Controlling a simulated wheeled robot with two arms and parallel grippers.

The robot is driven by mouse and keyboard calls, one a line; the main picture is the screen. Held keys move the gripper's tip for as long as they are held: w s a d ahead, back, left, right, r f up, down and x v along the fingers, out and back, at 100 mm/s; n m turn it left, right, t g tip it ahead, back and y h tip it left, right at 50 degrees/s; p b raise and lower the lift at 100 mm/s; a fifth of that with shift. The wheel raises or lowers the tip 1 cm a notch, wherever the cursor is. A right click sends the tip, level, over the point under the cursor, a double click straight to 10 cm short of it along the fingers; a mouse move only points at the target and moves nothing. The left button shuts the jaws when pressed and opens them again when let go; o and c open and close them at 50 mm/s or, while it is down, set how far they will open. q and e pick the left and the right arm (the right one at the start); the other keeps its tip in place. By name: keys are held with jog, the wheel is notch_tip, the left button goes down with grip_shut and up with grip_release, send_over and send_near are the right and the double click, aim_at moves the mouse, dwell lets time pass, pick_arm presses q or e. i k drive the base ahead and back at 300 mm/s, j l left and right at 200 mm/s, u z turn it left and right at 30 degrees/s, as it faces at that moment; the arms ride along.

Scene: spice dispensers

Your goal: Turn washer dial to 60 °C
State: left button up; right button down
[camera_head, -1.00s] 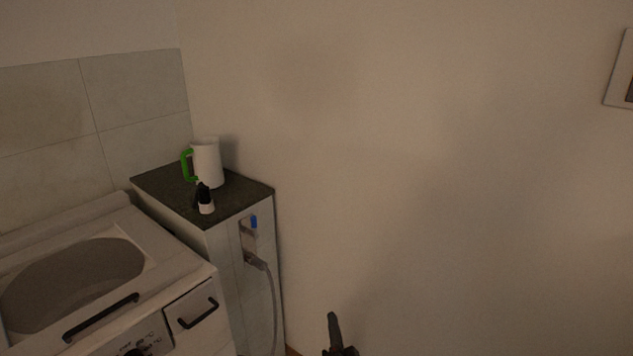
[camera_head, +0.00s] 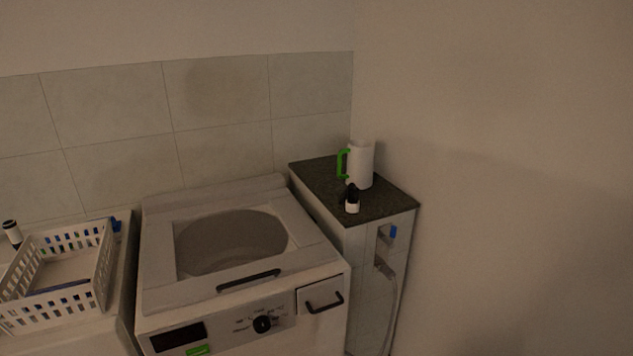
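The white washer (camera_head: 155,290) stands in the lower middle of the head view, with a dark oval area in its top. Its black dial (camera_head: 262,324) sits on the front panel, with small markings around it that are too small to read. A dark display (camera_head: 178,337) and a green mark (camera_head: 198,350) are left of the dial. Neither of my grippers is in view.
A white basket (camera_head: 60,275) stands on the surface at left. A cabinet with a dark top (camera_head: 385,208) right of the washer holds a white jug with a green handle (camera_head: 359,165) and a small black-and-white bottle (camera_head: 352,199). A grey hose (camera_head: 393,300) hangs on its side.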

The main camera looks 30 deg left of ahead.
aim_at(262, 323)
jog(key=u, duration=1.4)
